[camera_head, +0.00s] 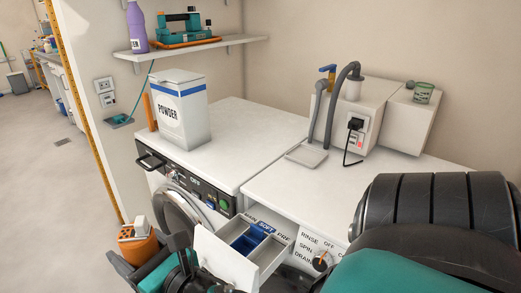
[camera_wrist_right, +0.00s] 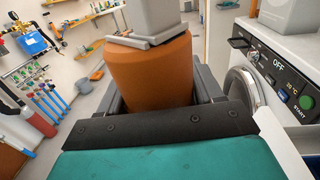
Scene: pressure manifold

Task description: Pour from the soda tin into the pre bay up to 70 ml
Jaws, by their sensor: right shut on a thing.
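My right gripper (camera_head: 138,250) is shut on an orange tin with a grey top at the lower left of the head view. The tin (camera_wrist_right: 150,70) fills the middle of the right wrist view, upright or nearly so, between the jaws. No label on it is readable, so I cannot confirm it is the soda tin. The pulled-out drawer (camera_head: 225,258) has bays marked MAIN, SOFT and PRE. The pre bay (camera_head: 268,256) is the right one, beside the blue soft bay (camera_head: 249,240); its fill level cannot be read. The tin is left of the drawer, apart from it. My left gripper is not in view.
A POWDER box (camera_head: 182,115) stands on the washing machine (camera_head: 180,180), whose round door is below. The white worktop (camera_head: 300,190) is mostly clear. A shelf (camera_head: 190,47) hangs above.

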